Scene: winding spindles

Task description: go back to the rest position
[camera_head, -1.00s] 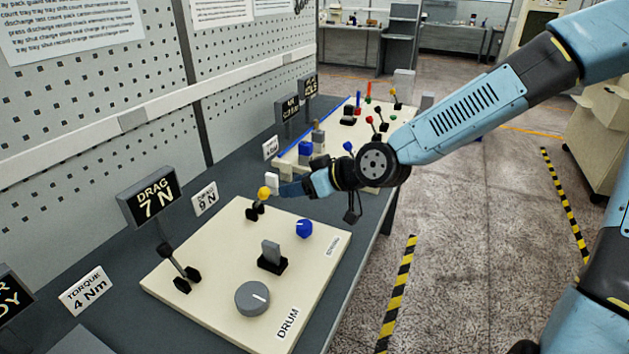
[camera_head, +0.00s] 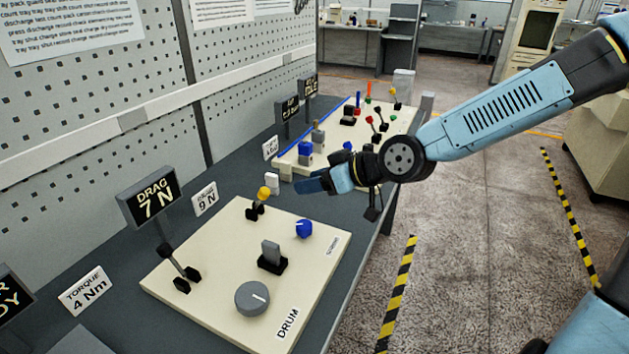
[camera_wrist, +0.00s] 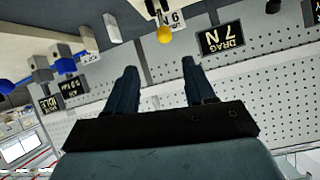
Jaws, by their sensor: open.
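My gripper (camera_head: 313,183) is open and empty above the bench, near the far right corner of the near DRUM panel. It is up and to the right of the yellow-knobbed lever (camera_head: 263,193), apart from it. In the wrist view, which is upside down, the two fingers of my gripper (camera_wrist: 157,75) are spread with nothing between them. The yellow knob (camera_wrist: 164,35) shows beyond the fingertips there. My arm reaches in from the right.
The DRUM panel (camera_head: 215,306) carries a blue knob (camera_head: 304,229), a grey dial (camera_head: 252,299) and levers. A second panel (camera_head: 291,160) with coloured levers stands farther back. The pegboard wall (camera_head: 180,130) lines the left. Open floor (camera_head: 470,240) lies right of the bench.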

